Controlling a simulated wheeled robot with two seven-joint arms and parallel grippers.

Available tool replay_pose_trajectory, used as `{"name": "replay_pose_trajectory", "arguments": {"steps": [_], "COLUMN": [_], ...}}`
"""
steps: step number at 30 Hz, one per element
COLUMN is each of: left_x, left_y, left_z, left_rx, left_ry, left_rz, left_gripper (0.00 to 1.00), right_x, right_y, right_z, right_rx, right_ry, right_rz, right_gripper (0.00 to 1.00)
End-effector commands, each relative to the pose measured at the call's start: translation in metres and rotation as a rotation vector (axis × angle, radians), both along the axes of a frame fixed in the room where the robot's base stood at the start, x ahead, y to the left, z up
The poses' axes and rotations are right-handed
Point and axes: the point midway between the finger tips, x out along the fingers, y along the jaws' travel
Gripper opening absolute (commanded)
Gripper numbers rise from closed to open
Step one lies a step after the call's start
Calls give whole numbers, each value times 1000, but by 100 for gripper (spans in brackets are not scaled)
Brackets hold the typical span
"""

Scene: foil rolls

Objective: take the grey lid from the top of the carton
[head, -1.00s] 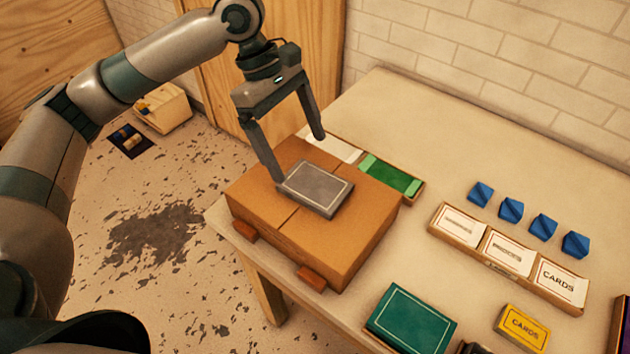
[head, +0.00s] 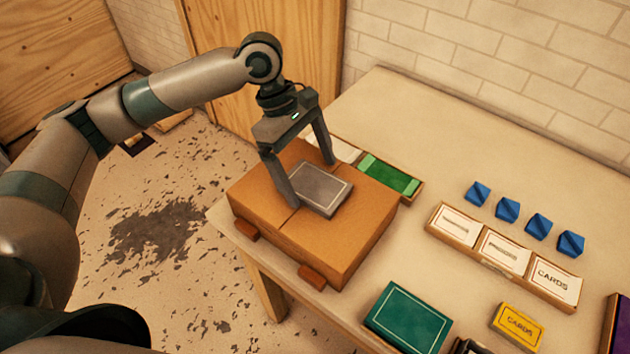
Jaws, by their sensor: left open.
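The grey lid (head: 322,189), a flat rectangle with a light border line, lies on top of the brown carton (head: 330,248) near the table's left end. My left gripper (head: 313,184) is open. Its fingers point down at the far left part of the lid, one near the lid's left corner and the other by its far side. I cannot tell whether either finger touches the lid. The near finger hides a bit of the lid's left edge. My right gripper is not in view.
A tray with a green block (head: 390,175) and a white card lies behind the carton. To the right are a card tray (head: 500,252), several blue pieces (head: 508,209), a green box (head: 408,318) and a yellow card box (head: 518,325). The table's back middle is clear.

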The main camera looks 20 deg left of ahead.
Motion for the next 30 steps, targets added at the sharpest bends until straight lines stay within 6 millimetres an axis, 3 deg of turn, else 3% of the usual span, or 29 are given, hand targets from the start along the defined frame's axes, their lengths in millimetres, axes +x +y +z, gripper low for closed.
{"name": "replay_pose_trajectory", "arguments": {"steps": [6,19,20,25,30], "left_x": [-2,-2,-2,-2,-2], "left_y": [-6,-6,-6,-6,-6], "left_z": [-14,-15,-15,-15,-15], "left_rx": [0,1,1,1,1], "left_ry": [0,-1,0,0,-2], "left_rz": [0,-1,0,0,-1], "left_gripper": [92,92,90,49,48], "right_x": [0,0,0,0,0], "right_y": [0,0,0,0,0], "right_z": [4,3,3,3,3], "right_rx": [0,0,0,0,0], "right_ry": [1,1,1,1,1], "right_rz": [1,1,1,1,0], "right_gripper": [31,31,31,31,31]}}
